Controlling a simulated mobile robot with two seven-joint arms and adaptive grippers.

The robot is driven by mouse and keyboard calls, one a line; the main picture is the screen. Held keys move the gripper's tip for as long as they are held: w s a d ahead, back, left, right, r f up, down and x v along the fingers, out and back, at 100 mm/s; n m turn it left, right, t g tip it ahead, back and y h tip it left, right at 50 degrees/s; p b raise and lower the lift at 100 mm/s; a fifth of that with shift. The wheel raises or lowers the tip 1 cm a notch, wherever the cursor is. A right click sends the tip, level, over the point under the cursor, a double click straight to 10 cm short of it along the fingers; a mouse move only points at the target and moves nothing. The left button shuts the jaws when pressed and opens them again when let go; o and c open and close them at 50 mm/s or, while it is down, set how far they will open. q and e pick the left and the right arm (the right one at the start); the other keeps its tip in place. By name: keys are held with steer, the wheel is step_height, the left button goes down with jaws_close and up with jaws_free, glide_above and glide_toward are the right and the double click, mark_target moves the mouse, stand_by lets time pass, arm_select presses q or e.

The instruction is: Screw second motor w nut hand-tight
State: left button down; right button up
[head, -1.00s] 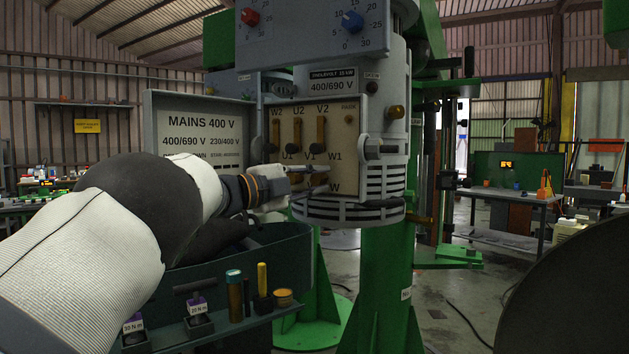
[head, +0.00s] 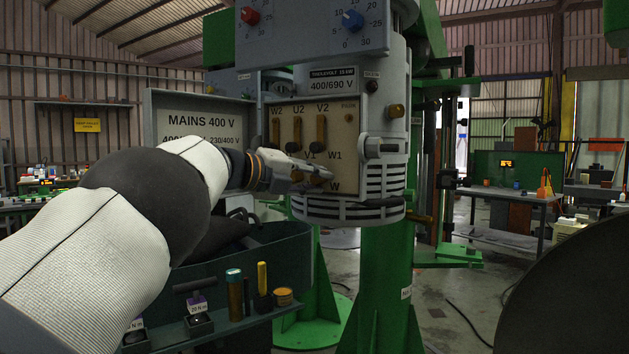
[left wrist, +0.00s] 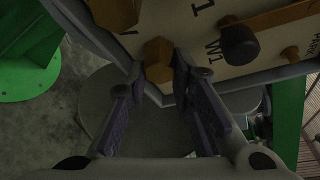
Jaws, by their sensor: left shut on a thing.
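The motor terminal board (head: 342,150) is a cream panel with lettered terminals and upright brass links under W2, U2 and V2. My left gripper (head: 322,174) reaches it from the left, at the lower terminals near the W label. In the left wrist view the left gripper (left wrist: 158,72) has its two fingertips on either side of a brass hex nut (left wrist: 158,52) and is shut on it. The gripper hides the nut in the head view. My right gripper is not in view.
An open cover marked MAINS 400 V (head: 195,118) stands left of the board. Below is a dark green tray (head: 285,247) with torque tools (head: 199,318) and small items on its front ledge. A green column (head: 385,270) stands under the motor.

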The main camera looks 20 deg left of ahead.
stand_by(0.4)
arm_select(q)
steer(key=c, duration=1.4)
jaws_free()
steer(key=v, duration=1.2)
steer(key=shift+w+a, duration=0.1)
